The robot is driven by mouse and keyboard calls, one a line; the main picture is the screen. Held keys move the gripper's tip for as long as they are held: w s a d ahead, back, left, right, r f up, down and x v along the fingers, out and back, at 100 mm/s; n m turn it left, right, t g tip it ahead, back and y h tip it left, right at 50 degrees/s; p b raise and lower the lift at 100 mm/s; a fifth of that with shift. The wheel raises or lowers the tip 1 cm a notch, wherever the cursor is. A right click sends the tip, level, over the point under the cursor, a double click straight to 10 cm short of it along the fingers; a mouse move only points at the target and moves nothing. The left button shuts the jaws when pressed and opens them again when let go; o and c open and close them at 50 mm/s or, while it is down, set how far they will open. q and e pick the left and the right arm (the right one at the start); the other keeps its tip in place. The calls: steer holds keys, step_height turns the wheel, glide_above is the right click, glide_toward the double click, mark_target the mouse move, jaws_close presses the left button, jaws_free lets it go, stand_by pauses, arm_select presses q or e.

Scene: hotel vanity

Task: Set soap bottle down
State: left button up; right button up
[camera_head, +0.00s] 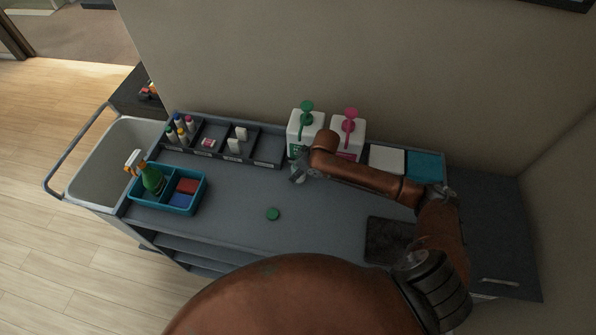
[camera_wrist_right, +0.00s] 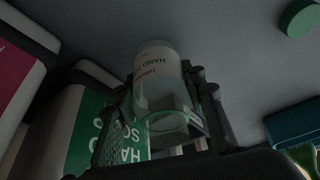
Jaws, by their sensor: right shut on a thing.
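My right gripper (camera_head: 298,174) is over the cart top, just in front of the green-pump jug. In the wrist view it is shut on a small clear soap bottle (camera_wrist_right: 158,68) with a white label reading "HAND". The label's text is upside down in that view, and a clear round end faces the camera. In the head view the gripper and arm mostly hide the bottle. I cannot tell whether its base touches the cart top. A green round cap (camera_head: 273,214) lies on the cart top (camera_head: 320,225), apart from the gripper. My left gripper is not in view.
A green-pump jug (camera_head: 305,128) and a pink-pump jug (camera_head: 348,132) stand at the back. A compartment organizer (camera_head: 264,160) and a teal caddy (camera_head: 166,206) with a spray bottle are left. A dark mat (camera_head: 385,240) lies right. The cart top around the cap is clear.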

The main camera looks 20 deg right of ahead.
steer(key=shift+d, duration=0.1)
steer(key=o, duration=1.1)
steer(key=v, duration=1.2)
steer(key=shift+r, duration=0.1)
